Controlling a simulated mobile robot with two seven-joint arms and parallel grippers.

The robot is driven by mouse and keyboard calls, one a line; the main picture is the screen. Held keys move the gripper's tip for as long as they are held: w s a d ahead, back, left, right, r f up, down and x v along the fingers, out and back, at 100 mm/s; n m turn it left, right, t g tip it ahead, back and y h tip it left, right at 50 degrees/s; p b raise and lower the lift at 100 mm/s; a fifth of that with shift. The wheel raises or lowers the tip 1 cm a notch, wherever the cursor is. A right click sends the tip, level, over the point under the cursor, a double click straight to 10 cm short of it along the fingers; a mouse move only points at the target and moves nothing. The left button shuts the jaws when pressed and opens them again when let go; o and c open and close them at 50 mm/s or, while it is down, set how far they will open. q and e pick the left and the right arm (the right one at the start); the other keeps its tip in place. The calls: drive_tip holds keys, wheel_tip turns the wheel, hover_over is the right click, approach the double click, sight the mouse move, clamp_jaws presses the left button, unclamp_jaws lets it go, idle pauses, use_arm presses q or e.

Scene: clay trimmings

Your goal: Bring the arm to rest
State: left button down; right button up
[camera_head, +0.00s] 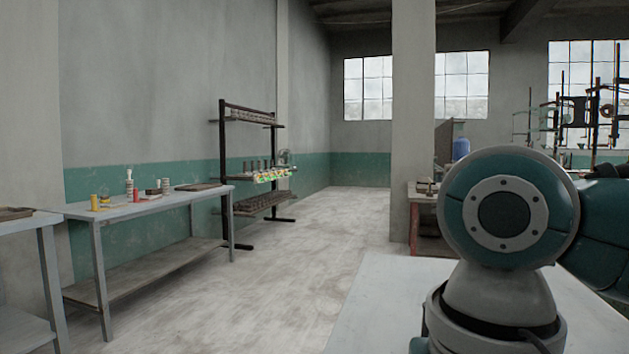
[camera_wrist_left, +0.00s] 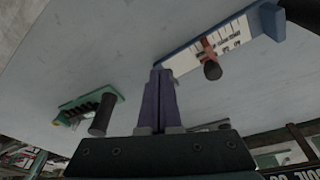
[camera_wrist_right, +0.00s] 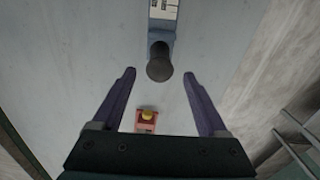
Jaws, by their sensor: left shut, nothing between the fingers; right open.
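My left gripper (camera_wrist_left: 160,72) is shut and empty in the left wrist view, its two purple fingers pressed together above a pale table top (camera_wrist_left: 110,60). My right gripper (camera_wrist_right: 159,75) is open in the right wrist view, its purple fingers wide apart above a pale surface. A dark, round-ended cylinder (camera_wrist_right: 159,64) shows in the gap between the fingertips; I cannot tell its distance from them. In the head view a teal and grey joint of my arm (camera_head: 505,212) fills the right side; neither gripper shows there.
The right wrist view has a small red and yellow item (camera_wrist_right: 146,120). In the head view, a workbench (camera_head: 150,206) and a rack (camera_head: 225,170) stand left; the floor (camera_head: 290,250) is clear.

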wheel_tip(320, 180, down, 8)
drive_tip(key=shift+r, duration=0.25)
drive_tip(key=shift+s, duration=0.1)
